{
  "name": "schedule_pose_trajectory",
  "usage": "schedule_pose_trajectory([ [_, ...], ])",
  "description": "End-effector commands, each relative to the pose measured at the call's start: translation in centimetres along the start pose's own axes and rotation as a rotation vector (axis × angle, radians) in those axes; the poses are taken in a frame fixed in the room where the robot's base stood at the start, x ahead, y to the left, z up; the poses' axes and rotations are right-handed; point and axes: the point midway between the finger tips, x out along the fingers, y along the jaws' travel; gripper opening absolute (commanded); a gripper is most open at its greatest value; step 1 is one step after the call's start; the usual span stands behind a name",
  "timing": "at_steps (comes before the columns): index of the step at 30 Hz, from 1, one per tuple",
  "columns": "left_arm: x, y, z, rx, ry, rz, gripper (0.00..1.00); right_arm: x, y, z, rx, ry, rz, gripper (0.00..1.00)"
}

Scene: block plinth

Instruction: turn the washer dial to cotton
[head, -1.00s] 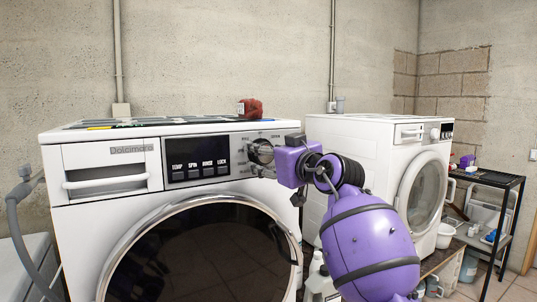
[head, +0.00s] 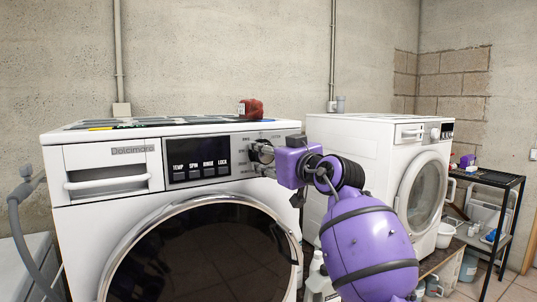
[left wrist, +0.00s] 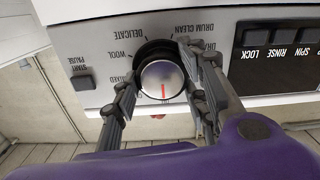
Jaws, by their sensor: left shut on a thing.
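The washer dial (left wrist: 160,76) is a round silver knob with a red mark, set in a black ring; the mark points to the bottom of the left wrist view. My left gripper (left wrist: 163,84) has one finger on each side of the knob and is shut on it. In the head view, my left gripper (head: 262,156) reaches the dial from the right and hides most of it. The washer panel (left wrist: 100,45) shows upside-down labels, including DELICATE, WOOL and DRUM CLEAN. I cannot read a cotton label. My right gripper is not in view.
The front washer (head: 75,215) has a dark round door (head: 190,255) below the panel and a display with buttons (head: 198,162) left of the dial. A second white machine (head: 350,150) stands to the right. A black shelf (head: 500,180) stands farther right.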

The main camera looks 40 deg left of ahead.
Motion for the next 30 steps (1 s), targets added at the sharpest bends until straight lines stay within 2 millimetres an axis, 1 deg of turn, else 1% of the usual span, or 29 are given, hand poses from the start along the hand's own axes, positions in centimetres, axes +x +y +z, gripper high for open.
schedule_pose_trajectory([
  [1, -0.1, 0.2, -0.4, 0.006, 0.006, 0.005, 0.14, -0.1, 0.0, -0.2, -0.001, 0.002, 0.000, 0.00],
  [8, -0.1, 0.2, -0.6, 0.091, 0.008, 0.005, 0.14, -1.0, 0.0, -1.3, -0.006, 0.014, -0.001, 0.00],
  [15, -0.1, 0.2, -0.9, 0.272, 0.011, 0.004, 0.14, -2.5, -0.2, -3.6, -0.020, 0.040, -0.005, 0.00],
  [18, -0.1, 0.3, -0.8, 0.353, 0.010, 0.004, 0.14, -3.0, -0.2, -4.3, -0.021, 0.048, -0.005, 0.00],
  [27, -0.1, 0.3, -0.7, 0.552, 0.013, 0.004, 0.14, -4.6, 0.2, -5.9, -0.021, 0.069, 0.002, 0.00],
  [30, -0.1, 0.3, -0.6, 0.597, 0.013, 0.005, 0.14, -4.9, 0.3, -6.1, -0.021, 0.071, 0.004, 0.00],
])
